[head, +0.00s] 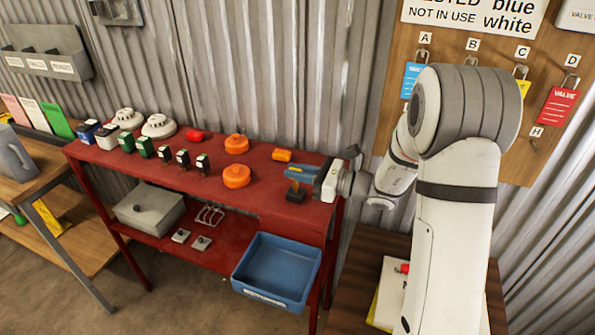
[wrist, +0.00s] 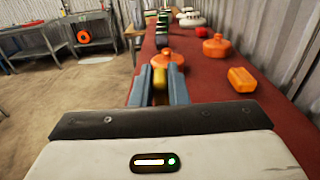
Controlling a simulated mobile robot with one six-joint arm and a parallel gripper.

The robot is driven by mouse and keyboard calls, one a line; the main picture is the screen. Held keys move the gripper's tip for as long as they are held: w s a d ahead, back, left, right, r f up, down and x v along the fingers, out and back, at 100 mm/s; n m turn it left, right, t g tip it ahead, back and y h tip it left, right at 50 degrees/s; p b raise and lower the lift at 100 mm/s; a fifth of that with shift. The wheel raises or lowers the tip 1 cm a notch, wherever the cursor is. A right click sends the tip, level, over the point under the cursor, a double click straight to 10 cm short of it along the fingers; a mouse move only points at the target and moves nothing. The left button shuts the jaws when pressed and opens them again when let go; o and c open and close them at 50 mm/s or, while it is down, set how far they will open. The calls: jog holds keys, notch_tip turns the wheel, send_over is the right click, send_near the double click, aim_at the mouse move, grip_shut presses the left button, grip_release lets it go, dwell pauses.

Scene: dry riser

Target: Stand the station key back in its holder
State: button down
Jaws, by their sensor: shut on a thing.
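My gripper (head: 299,179) is above the right end of the red bench, its blue fingers pointing left. In the wrist view its fingers (wrist: 160,88) are closed on a narrow yellow-brown piece (wrist: 160,98), which I take to be the station key. Most of the key is hidden between the fingers. A small dark block (head: 296,196) shows just below the fingertips in the head view. I cannot tell whether it is the holder or part of the key, nor whether it touches the bench.
The red bench (head: 240,198) carries an orange block (head: 282,155), two orange round devices (head: 236,144), a red piece (head: 195,135), white detectors (head: 158,126) and several small stamp-like items. A blue bin (head: 277,269) is below. Corrugated wall stands close behind.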

jog(key=shift+f+b, duration=0.3)
jog(key=shift+f, duration=0.2)
jog(key=c, duration=1.3)
grip_release()
jog(key=shift+c, duration=0.2)
jog(key=b+v, duration=0.1)
jog(key=v, duration=0.7)
jog(key=shift+a, duration=0.1)
